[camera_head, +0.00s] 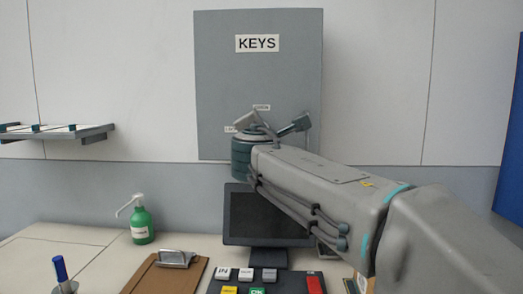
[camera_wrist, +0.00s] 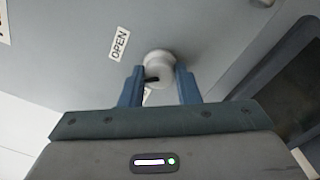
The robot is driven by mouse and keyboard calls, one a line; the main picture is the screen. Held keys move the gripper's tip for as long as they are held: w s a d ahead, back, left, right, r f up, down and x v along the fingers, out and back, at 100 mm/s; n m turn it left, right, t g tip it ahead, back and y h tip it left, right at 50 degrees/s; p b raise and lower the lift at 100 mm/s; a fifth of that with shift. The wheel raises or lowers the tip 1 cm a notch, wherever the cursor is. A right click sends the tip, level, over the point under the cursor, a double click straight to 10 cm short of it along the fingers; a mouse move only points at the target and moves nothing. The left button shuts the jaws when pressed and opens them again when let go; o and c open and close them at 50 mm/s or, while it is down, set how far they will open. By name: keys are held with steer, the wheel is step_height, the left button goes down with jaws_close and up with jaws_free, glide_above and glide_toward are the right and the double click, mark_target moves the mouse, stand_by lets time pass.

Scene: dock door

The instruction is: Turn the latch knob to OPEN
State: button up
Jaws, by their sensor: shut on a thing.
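The grey key cabinet (camera_head: 258,80) hangs on the wall with a "KEYS" sign (camera_head: 258,43). In the wrist view, a round off-white latch knob (camera_wrist: 158,66) stands out from the grey cabinet face. A dark mark (camera_wrist: 152,79) on it faces toward the lower left of the picture. The "OPEN" label (camera_wrist: 118,42) is to the left of the knob. My gripper (camera_wrist: 159,78) is shut on the knob, with one blue finger on each side. Another white label below the knob is mostly hidden. In the head view, my arm hides the knob.
A dark monitor (camera_head: 262,213) stands on the counter below the cabinet. A green pump bottle (camera_head: 141,222), a clipboard (camera_head: 143,277) and a button panel (camera_head: 285,286) are on the counter. A small shelf (camera_head: 95,132) is on the left wall. The wall between shelf and cabinet is clear.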

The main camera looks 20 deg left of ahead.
steer(key=m+b, duration=0.4)
steer(key=shift+m, duration=0.3)
steer(key=m+b, duration=0.3)
steer(key=shift+r+m, duration=0.2)
steer(key=shift+m, duration=0.1)
steer(key=shift+r, duration=0.1)
steer(key=o, duration=0.7)
steer(key=shift+o, duration=1.2)
steer(key=shift+w+h, duration=0.1)
steer(key=shift+h, duration=0.2)
steer(key=shift+f, duration=0.2)
